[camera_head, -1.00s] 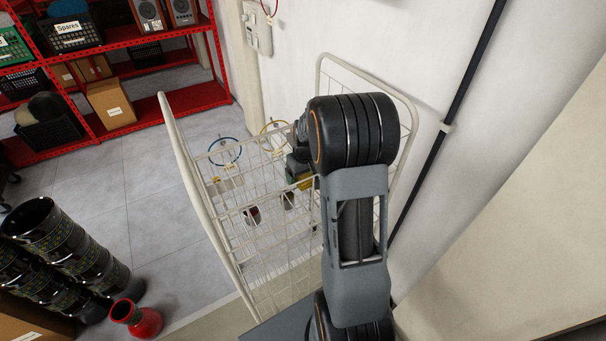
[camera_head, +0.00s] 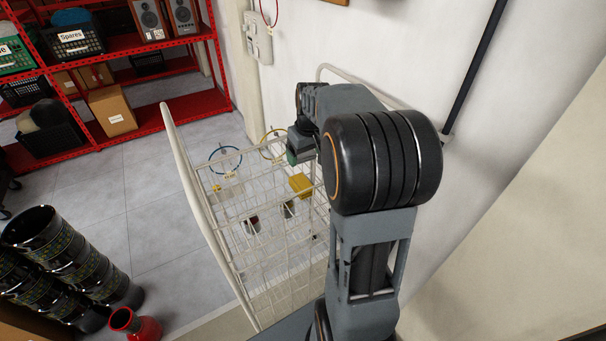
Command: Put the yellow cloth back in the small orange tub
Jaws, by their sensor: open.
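A yellow, boxy-looking thing (camera_head: 300,185) sits inside the white wire cart, toward its right side; I cannot tell whether it is the yellow cloth, folded. A smaller yellow spot (camera_head: 217,188) shows at the cart's left part, too small to identify. I cannot make out a small orange tub. My gripper (camera_head: 299,157) is above and just behind the yellow thing, apart from it and with nothing visible in it. Its fingers are small and partly hidden by my arm.
The white wire cart (camera_head: 262,262) stands by the wall and holds a blue ring (camera_head: 225,148), a yellow ring (camera_head: 268,133) and small dark items. Red shelves (camera_head: 180,108) are behind; grey floor is clear between.

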